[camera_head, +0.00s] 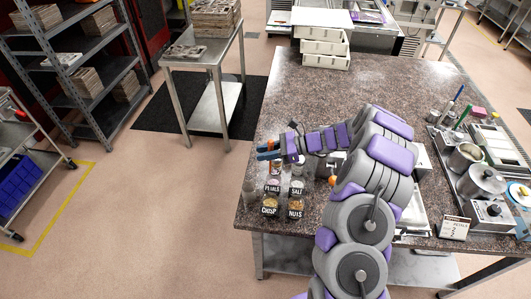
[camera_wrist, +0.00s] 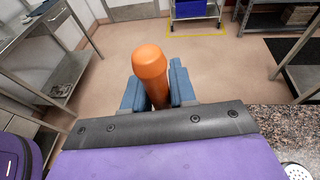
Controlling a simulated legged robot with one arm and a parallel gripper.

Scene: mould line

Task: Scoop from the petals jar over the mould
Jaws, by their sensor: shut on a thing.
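My gripper (camera_head: 268,152) is over the left edge of the stone-topped table, in the head view. In the wrist view its blue fingers (camera_wrist: 157,92) are shut on an orange handle (camera_wrist: 150,66), which stands up between them. Whatever is at the handle's other end is hidden. The petals jar (camera_head: 273,183) stands near the table's left edge, just below my gripper in the picture. The salt jar (camera_head: 297,185) is right of it; the crisp jar (camera_head: 269,206) and nuts jar (camera_head: 295,208) are in front. I cannot make out the mould for certain; my arm covers part of the table.
A card (camera_head: 453,227), seemingly reading petals, stands at the front right. Pots (camera_head: 482,180) and a tray of tools crowd the right side. Stacked white trays (camera_head: 324,47) sit at the back. The table's middle back is clear.

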